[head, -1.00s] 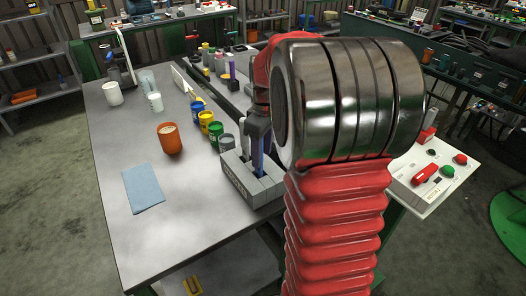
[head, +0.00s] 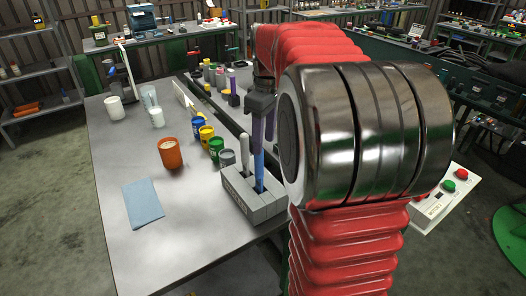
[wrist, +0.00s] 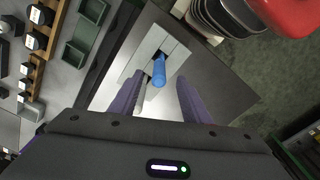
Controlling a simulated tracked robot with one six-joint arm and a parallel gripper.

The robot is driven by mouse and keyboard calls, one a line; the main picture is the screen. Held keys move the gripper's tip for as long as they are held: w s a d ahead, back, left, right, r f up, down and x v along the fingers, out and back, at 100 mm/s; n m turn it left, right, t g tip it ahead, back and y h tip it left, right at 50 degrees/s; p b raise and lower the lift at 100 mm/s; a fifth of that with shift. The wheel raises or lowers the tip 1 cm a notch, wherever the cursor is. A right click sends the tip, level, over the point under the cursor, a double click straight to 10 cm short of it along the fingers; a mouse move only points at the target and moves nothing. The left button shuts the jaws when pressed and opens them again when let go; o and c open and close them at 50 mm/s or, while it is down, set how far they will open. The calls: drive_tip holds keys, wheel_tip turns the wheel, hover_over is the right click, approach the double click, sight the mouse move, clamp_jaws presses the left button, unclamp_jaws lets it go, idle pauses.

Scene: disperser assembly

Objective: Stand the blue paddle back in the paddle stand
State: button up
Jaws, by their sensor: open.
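The grey paddle stand (head: 255,207) sits at the right edge of the metal table, and its top shows in the wrist view (wrist: 150,42). The blue paddle (head: 258,160) stands nearly upright in one slot of the stand. In the wrist view the blue paddle (wrist: 159,72) shows end-on, between my fingers with gaps on both sides. My gripper (head: 264,125) is above the stand, pointing down, open, with purple fingers around the paddle's upper end; it also shows in the wrist view (wrist: 160,80). How deep the paddle sits in the slot is hidden.
A light grey paddle (head: 245,150) stands in another slot. An orange cup (head: 171,153) and several paint pots (head: 216,149) stand left of the stand. A blue cloth (head: 143,202) lies on the table's clear front part. A control box (head: 440,195) is at the right.

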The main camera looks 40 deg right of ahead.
drive_tip(key=shift+s+r, duration=0.1)
drive_tip(key=shift+r, duration=1.25)
drive_tip(key=s+a+f+m+t, duration=0.2)
drive_tip(key=s+a+f, duration=0.1)
drive_tip(key=s+a, duration=0.5)
drive_tip(key=s+a+f+m+t, duration=0.2)
drive_tip(key=s+a, duration=0.6)
drive_tip(key=a, duration=0.7)
drive_tip(key=shift+s+a+f+m+t, duration=0.2)
drive_tip(key=shift+f+m+t, duration=0.25)
drive_tip(key=shift+f, duration=0.25)
